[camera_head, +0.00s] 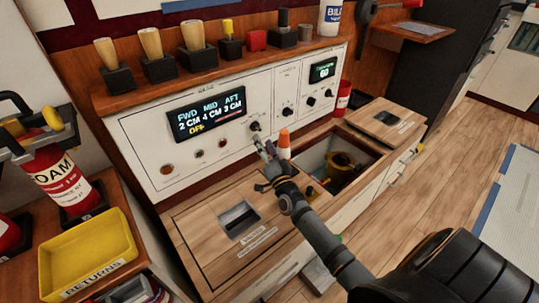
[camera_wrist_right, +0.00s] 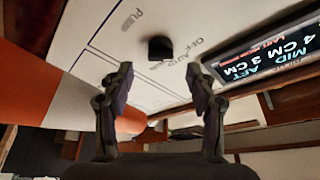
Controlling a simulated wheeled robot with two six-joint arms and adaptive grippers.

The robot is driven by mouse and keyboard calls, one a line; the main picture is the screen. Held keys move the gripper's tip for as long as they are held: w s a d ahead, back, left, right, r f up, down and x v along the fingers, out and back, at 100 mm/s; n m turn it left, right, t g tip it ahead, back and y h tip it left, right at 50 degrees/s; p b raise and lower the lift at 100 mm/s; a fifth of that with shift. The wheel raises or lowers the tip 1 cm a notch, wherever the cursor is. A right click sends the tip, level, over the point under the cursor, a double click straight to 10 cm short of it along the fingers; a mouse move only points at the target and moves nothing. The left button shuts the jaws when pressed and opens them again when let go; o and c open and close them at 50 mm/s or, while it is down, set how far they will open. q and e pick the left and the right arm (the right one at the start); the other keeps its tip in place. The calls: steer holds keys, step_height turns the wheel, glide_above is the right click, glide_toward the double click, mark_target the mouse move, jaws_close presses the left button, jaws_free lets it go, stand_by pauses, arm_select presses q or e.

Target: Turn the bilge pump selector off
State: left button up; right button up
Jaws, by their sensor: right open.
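The white control panel (camera_head: 150,150) carries a black selector knob (camera_head: 254,126), right of the lit display (camera_head: 206,112). The display reads FWD 2 CM, MID 4 CM, AFT 3 CM, with a yellow OFF below. My right gripper (camera_head: 266,150) is open and empty, just below and in front of the knob. In the right wrist view the black knob (camera_wrist_right: 160,48) shows beyond and between the open fingertips (camera_wrist_right: 160,82), apart from them. Lettering beside it is rotated and partly legible, including OFF. Which way the knob points is unclear. My left gripper is not in view.
An orange and white cone (camera_head: 284,144) stands close beside my right gripper; it fills the left of the wrist view. An open hatch (camera_head: 325,155) lies to the right. Several knobs and lamps share the panel. A wooden shelf (camera_head: 130,92) with handled tools overhangs it.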

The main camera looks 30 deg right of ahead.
steer(key=v, duration=0.7)
steer(key=shift+s+f, duration=0.1)
steer(key=shift+s, duration=0.05)
